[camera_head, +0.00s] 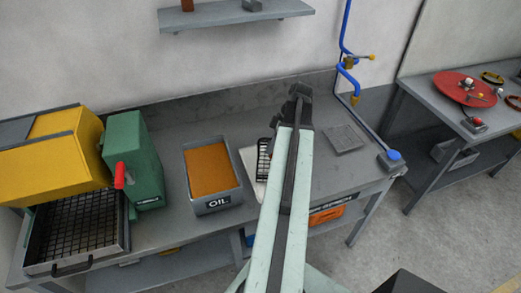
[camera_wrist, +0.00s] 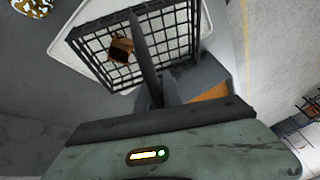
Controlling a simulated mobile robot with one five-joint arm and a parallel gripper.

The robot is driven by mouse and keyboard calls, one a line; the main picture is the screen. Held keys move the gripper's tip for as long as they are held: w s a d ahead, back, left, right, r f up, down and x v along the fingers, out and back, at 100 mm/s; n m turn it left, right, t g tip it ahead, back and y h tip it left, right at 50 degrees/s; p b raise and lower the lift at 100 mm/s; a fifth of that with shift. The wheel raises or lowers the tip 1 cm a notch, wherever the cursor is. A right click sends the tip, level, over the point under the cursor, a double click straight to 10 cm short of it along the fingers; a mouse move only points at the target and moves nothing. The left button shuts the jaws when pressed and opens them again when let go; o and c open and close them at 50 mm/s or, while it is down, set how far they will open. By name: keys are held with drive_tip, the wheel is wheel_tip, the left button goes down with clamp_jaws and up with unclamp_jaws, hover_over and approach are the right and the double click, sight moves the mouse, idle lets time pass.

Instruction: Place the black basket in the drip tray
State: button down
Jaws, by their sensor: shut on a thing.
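The black wire basket (camera_wrist: 90,42) fills the upper middle of the wrist view, with a small copper-brown piece (camera_wrist: 121,48) inside. My gripper (camera_wrist: 148,62) is shut on the basket's near wall. The white drip tray (camera_wrist: 68,22) shows around and beneath the basket; I cannot tell whether the basket touches it. In the head view the basket (camera_head: 263,160) shows just left of my arm, over the white tray (camera_head: 248,165). My arm hides the rest of both, and my gripper's fingers are not visible there.
An oil bath (camera_head: 213,204) labelled OIL stands left of the tray. Further left are a green machine (camera_head: 134,160) and a dark mesh tray (camera_head: 80,228). A flat grey grate (camera_head: 344,138) lies to the right, near a blue pipe (camera_head: 345,35). The bench's front edge is close.

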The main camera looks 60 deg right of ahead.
sight(269, 163)
drive_tip(key=f+b, duration=0.4)
drive_tip(key=shift+w+d, duration=0.2)
drive_tip(key=shift+d, duration=0.1)
drive_tip(key=shift+w+a+r, duration=0.1)
drive_tip(key=shift+w+r, duration=0.05)
drive_tip(key=shift+r, duration=0.15)
drive_tip(key=shift+f, duration=0.25)
drive_tip(key=c, duration=1.5)
unclamp_jaws()
drive_tip(key=shift+r, duration=0.1)
